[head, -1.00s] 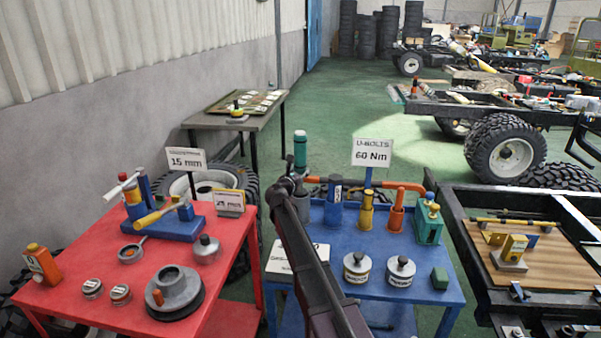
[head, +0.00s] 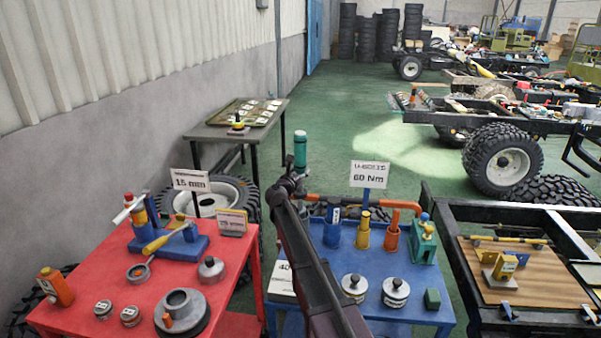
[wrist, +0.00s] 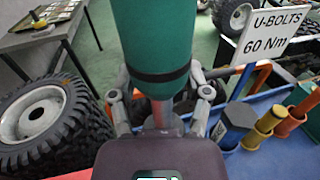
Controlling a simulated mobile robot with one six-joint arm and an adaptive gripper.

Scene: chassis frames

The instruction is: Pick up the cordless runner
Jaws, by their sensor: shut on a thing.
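The cordless runner, a teal-green cylinder with a black band, stands upright in my gripper, and I see its upper part in the head view (head: 300,146). In the wrist view its body (wrist: 160,45) fills the top middle. My gripper (wrist: 161,112) is shut on its narrower lower part, one finger at each side. In the head view my own arm hides most of the gripper (head: 297,188). The tool appears above the back edge of the blue table (head: 385,312). Its lower end is hidden.
A sign reading 60 Nm (head: 369,174) stands close right of the tool. An orange bar (head: 355,200), blue, yellow and orange holders and grey pots stand on the blue table. A red table (head: 232,275) with tools is at left. A chassis frame (head: 455,270) is at right.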

